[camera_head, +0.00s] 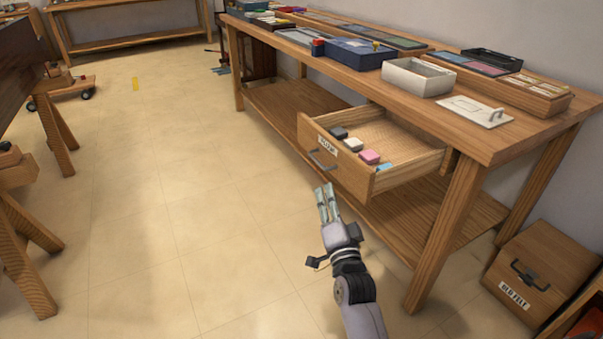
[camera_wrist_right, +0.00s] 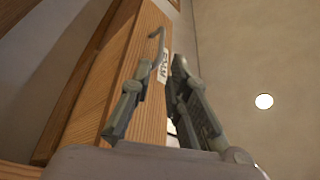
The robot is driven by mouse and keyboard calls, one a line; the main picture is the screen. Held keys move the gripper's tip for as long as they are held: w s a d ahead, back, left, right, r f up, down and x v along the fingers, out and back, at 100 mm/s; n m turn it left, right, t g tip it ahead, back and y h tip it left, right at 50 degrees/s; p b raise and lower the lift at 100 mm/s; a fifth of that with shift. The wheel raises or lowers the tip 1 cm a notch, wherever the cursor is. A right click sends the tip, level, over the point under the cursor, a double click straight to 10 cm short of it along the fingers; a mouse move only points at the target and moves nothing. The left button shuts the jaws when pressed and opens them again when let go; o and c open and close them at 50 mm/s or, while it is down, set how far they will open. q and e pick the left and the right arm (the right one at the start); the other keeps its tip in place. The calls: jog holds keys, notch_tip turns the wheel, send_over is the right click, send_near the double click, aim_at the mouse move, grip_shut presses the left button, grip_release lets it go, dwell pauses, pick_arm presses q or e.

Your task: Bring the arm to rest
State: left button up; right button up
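My right gripper (camera_head: 327,188) is in the lower middle of the head view, in front of and a little below the drawer handle (camera_head: 322,159). Its two fingers are apart with nothing between them. The wooden drawer (camera_head: 332,160) stands pulled out of the workbench, with dark, white, pink and blue blocks inside. In the right wrist view my fingertips (camera_wrist_right: 164,65) are spread, with the labelled drawer front (camera_wrist_right: 137,75) and its grey handle (camera_wrist_right: 158,45) behind them. I see no contact with the handle. My left gripper is not in view.
The workbench (camera_head: 480,130) carries a white box (camera_head: 418,77), a blue case (camera_head: 350,53) and several trays. A wooden box (camera_head: 543,270) stands on the floor at right. Wooden trestles (camera_head: 55,130) stand at left. The tiled floor (camera_head: 150,220) between is largely clear.

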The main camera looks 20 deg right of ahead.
jog(key=shift+a, duration=0.1)
